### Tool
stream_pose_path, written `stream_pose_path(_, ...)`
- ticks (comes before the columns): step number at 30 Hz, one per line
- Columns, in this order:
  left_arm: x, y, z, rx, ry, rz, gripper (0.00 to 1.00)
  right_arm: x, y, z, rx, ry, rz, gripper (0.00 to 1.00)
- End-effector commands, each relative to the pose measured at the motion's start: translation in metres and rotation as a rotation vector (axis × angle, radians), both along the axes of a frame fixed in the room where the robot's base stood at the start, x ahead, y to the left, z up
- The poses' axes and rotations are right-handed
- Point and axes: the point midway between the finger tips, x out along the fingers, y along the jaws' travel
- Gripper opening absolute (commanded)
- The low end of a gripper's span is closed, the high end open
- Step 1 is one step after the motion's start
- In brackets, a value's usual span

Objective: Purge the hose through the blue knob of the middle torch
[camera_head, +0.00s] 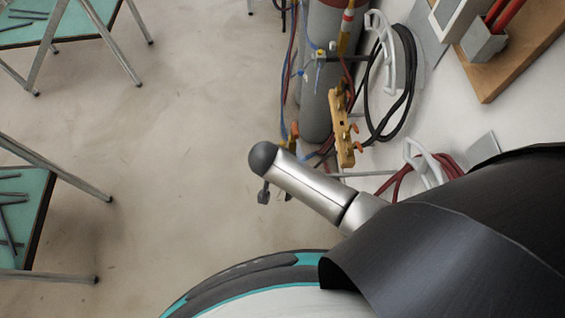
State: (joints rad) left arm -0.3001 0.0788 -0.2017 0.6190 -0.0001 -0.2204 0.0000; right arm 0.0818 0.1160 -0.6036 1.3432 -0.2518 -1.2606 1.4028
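A yellow rack (342,125) with orange parts stands beside a grey gas cylinder (316,80). Red and blue hoses (290,70) hang beside the cylinder. A small piece with orange and blue bits (291,133) shows just above my arm; I cannot tell whether it is a torch. No blue knob of a middle torch can be made out. My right arm comes in from the right, its silver link ending in a dark round joint. Small dark parts of my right gripper (264,193) seem to show below it, mostly hidden. My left gripper is out of view.
A black hose coil (408,90) and a red hose coil (405,172) hang on white wall hooks. A wooden board (515,60) is at the upper right. Green-topped tables (35,200) with metal legs stand at the left. The floor (180,130) between is clear.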

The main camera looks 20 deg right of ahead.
Motion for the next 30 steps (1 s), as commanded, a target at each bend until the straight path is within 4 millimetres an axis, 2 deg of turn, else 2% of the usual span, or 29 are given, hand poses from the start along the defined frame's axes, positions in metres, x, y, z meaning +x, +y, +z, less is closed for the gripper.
stream_pose_path(9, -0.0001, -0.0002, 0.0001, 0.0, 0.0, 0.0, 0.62, 0.0005, -0.0004, -0.001, 0.001, -0.001, 0.0, 0.62)
stream_pose_path(25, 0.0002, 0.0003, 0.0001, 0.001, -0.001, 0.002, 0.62, 0.0004, -0.0003, -0.001, 0.0, 0.0, 0.0, 0.02)
stream_pose_path(30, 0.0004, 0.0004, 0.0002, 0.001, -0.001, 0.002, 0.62, 0.0004, -0.0003, -0.001, 0.0, 0.0, 0.0, 0.0)
